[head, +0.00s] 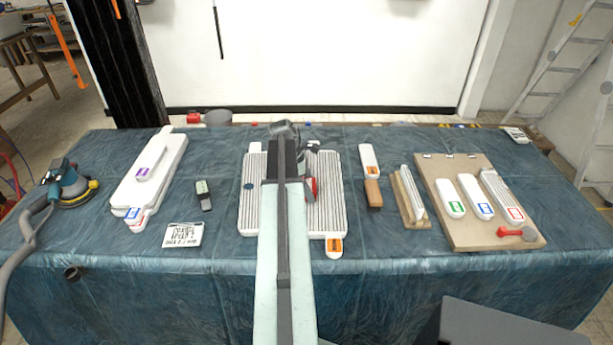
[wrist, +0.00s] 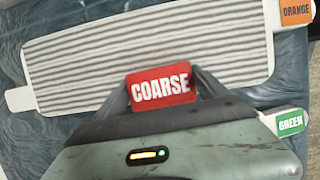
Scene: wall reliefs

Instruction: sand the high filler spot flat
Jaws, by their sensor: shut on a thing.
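My gripper (wrist: 162,92) is shut on a block with a red face marked COARSE (wrist: 160,87), seen in the wrist view. The block is over or at the near edge of a white ribbed relief panel (wrist: 90,50); I cannot tell whether it touches. In the head view the ribbed panel (head: 330,190) lies in the middle of the table, partly hidden by my arm. A red part (head: 311,188) shows just right of my arm there. An orange-labelled tab (head: 334,246) sticks out at the panel's front.
A blue cloth (head: 370,260) covers the table. A white stepped piece (head: 160,170), a small dark block (head: 203,195) and a sander (head: 70,188) are at left. A brown-ended block (head: 373,192), a wooden rack (head: 410,195) and a wooden board (head: 470,238) with labelled pieces are at right.

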